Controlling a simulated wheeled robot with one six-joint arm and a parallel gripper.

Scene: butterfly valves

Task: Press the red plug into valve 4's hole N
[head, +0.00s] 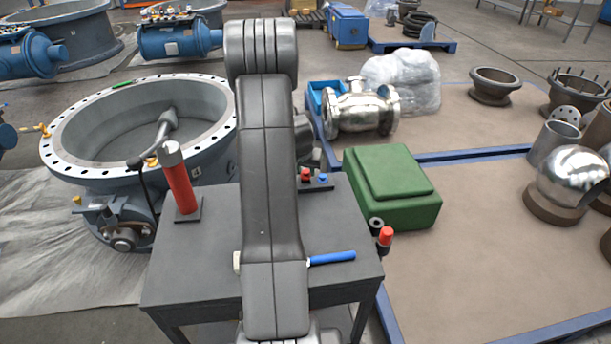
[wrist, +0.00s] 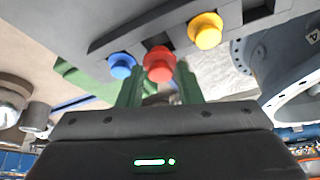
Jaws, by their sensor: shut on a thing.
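In the wrist view the red plug (wrist: 159,64) sits between the two green fingers of my gripper (wrist: 159,84), which is shut on it. The plug is in front of a dark grey rack (wrist: 264,12); I cannot tell whether it is still seated there. The head view shows a red plug (head: 305,174) at the rack on the grey table, while my arm hides most of the gripper. A large blue-grey valve (head: 215,137) with a white, drilled flange stands at the left.
A blue plug (wrist: 122,66) and a yellow plug (wrist: 206,31) flank the red one. A green case (head: 392,188) is to the right. Yellow fittings (head: 42,129) sit at the flange.

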